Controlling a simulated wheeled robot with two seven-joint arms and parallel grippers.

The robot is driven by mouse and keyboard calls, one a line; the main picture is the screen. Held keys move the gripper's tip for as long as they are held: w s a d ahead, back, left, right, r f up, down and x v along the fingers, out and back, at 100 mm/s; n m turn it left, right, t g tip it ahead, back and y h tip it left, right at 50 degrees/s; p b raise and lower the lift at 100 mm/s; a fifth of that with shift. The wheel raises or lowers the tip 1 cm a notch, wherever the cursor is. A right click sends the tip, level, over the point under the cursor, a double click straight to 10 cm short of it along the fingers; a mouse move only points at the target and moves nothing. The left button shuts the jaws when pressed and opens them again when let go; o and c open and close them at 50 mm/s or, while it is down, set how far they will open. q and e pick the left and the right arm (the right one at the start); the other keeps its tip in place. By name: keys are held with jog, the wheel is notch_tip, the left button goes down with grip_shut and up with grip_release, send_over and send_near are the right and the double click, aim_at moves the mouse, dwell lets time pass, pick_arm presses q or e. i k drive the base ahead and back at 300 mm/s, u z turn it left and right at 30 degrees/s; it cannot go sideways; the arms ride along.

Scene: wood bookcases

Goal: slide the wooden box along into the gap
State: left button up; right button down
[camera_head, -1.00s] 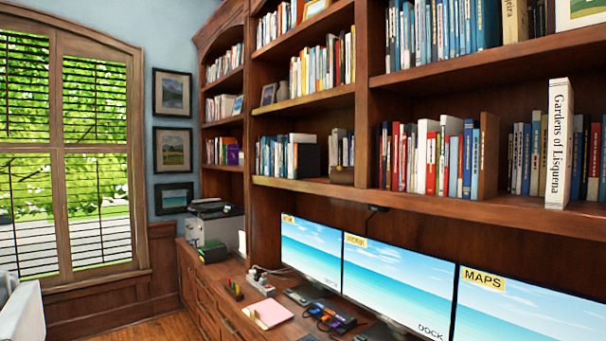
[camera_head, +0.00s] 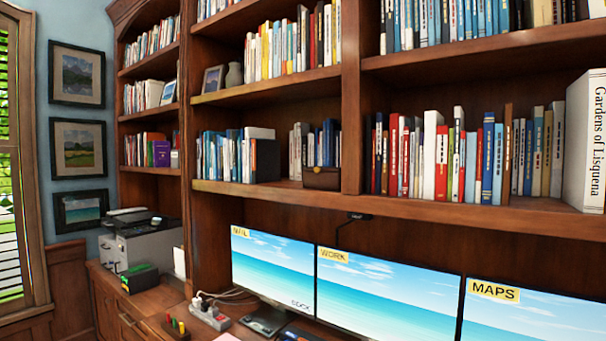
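A small brown wooden box (camera_head: 321,178) sits on the middle shelf (camera_head: 420,208), close to the left side of an upright divider (camera_head: 352,100). Several books (camera_head: 328,143) stand behind it. To its left, a row of books (camera_head: 225,155) ends at a dark block-like book (camera_head: 266,160). A narrow dark gap (camera_head: 283,168) shows between that dark book and the books left of the box. Neither gripper is in view.
A large white book, "Gardens of Lisquena" (camera_head: 585,140), stands at the shelf's right front. Below are three monitors (camera_head: 385,290) and a printer (camera_head: 145,245) on the desk. The shelf's front strip looks clear between box and white book.

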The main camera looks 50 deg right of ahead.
aim_at(324, 181)
jog(key=i, duration=3.8)
jog(key=z, duration=2.95)
